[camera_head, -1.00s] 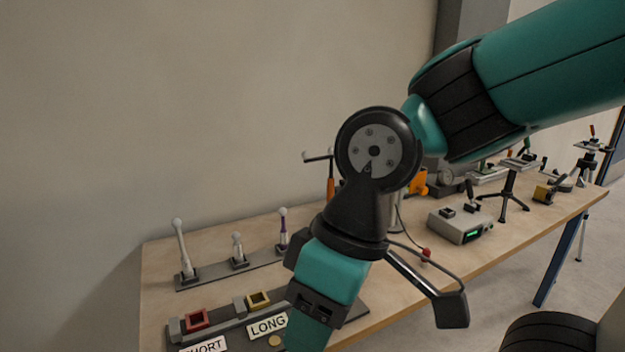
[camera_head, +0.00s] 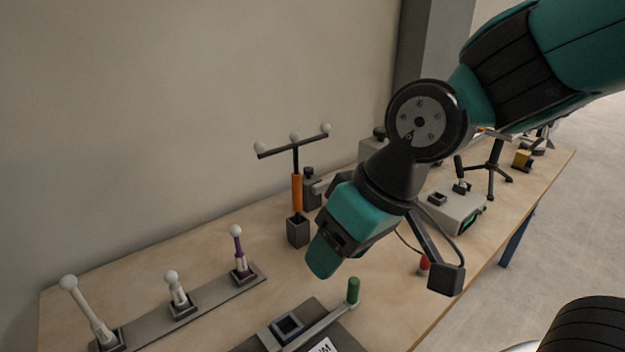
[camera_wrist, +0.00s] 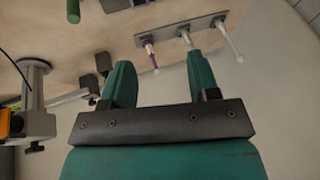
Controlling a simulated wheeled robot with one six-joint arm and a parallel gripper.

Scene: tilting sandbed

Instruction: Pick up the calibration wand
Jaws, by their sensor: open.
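The calibration wand (camera_head: 297,193) has an orange handle and a dark crossbar with three white balls. It stands upright in a dark square holder (camera_head: 298,232) near the back of the table, in the head view. My gripper (camera_head: 322,262) is just right of and in front of the holder in that picture, pointing down and left, with its far finger partly hidden. In the wrist view my gripper (camera_wrist: 160,75) has its two teal fingers apart with nothing between them.
A grey rack (camera_head: 205,305) with several white-balled posts lies at left; it also shows in the wrist view (camera_wrist: 180,32). A green-handled tool (camera_head: 353,291) is in front. A grey instrument box (camera_head: 455,208) and a red-topped object (camera_head: 424,264) are at right.

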